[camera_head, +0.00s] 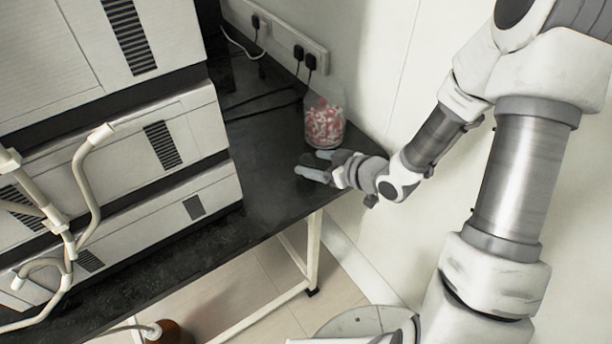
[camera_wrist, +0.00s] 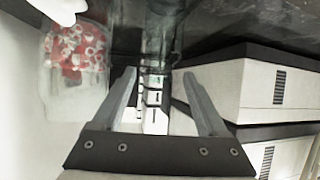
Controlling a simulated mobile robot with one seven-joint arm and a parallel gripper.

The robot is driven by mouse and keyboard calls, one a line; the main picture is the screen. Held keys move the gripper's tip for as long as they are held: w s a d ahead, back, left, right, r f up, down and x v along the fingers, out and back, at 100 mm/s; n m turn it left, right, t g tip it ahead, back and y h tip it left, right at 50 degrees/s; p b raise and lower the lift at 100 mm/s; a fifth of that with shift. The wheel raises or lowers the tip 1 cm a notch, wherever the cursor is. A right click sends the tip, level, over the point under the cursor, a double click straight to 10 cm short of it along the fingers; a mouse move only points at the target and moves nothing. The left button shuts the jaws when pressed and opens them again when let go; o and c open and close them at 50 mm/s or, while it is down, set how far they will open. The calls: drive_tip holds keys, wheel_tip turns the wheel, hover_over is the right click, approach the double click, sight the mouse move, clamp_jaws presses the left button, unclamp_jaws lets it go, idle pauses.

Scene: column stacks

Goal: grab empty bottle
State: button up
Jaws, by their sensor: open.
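My gripper (camera_head: 312,164) is open and empty, low over the right end of the black bench, in front of the clear jar. The clear jar (camera_head: 325,122) holds red and white pieces and stands on the bench near the wall. In the wrist view the jar (camera_wrist: 75,65) is left of the fingers, apart from them. A brown bottle (camera_head: 170,334) with a white cap shows at the bottom edge of the head view; I cannot tell its contents.
Stacked white instrument units (camera_head: 150,150) with pipes fill the left of the black bench (camera_head: 268,195); they also stand at right in the wrist view (camera_wrist: 255,85). Plugs and cables (camera_head: 300,62) are at the back wall. Bare bench lies between the units and my gripper.

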drive_tip(key=shift+b+x, duration=0.5)
drive_tip(key=shift+x, duration=2.7)
drive_tip(key=shift+s+r, duration=0.1)
drive_tip(key=shift+c, duration=0.3)
clamp_jaws()
